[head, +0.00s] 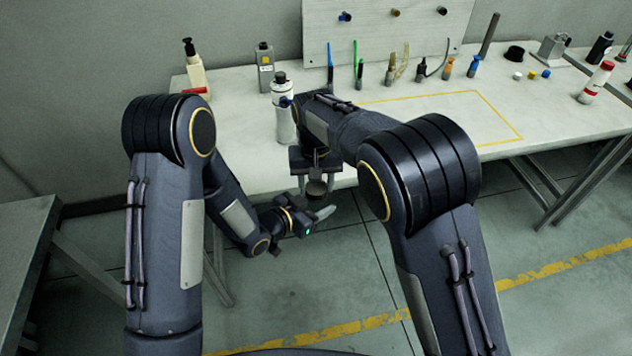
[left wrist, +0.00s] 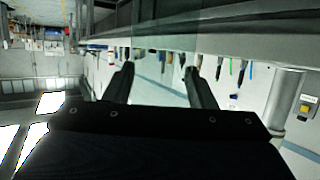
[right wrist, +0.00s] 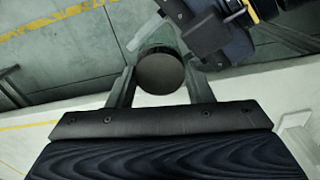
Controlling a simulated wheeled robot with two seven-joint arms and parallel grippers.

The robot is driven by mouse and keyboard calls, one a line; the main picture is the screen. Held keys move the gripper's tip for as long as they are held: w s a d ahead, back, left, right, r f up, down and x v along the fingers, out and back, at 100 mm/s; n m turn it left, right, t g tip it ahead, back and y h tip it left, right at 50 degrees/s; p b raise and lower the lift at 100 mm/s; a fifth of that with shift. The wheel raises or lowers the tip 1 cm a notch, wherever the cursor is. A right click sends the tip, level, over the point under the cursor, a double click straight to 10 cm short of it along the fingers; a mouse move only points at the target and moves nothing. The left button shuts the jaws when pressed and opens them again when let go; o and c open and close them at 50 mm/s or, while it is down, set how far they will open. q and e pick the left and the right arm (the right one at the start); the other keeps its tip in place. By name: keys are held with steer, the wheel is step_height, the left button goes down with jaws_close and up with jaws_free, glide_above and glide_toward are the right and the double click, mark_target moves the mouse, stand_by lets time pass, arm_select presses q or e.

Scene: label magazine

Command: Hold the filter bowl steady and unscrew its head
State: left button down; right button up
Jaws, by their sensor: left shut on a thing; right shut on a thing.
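The filter head, a dark round cap (right wrist: 160,74), sits between the two fingers of my right gripper (right wrist: 161,90), which is shut on it. In the head view the filter head (head: 317,188) is below my right gripper (head: 316,172), just off the bench's front edge. My left gripper (head: 318,212) comes in low from the left, under the head. Its fingers (left wrist: 156,76) are shut on the clear filter bowl (left wrist: 160,72), which shows only faintly between them. Whether head and bowl are still joined I cannot tell.
The white bench (head: 245,170) lies behind the grippers. A white spray can (head: 284,122) stands close behind my right forearm. Pump bottle (head: 195,70), grey bottle (head: 265,68) and several small tools stand further back. Open floor lies below the grippers.

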steer(key=shift+a+r, duration=0.2)
steer(key=shift+a, duration=0.15)
steer(key=shift+r, duration=0.75)
steer(key=shift+d+r, duration=0.1)
steer(key=shift+r, duration=0.15)
steer(key=shift+d, duration=0.15)
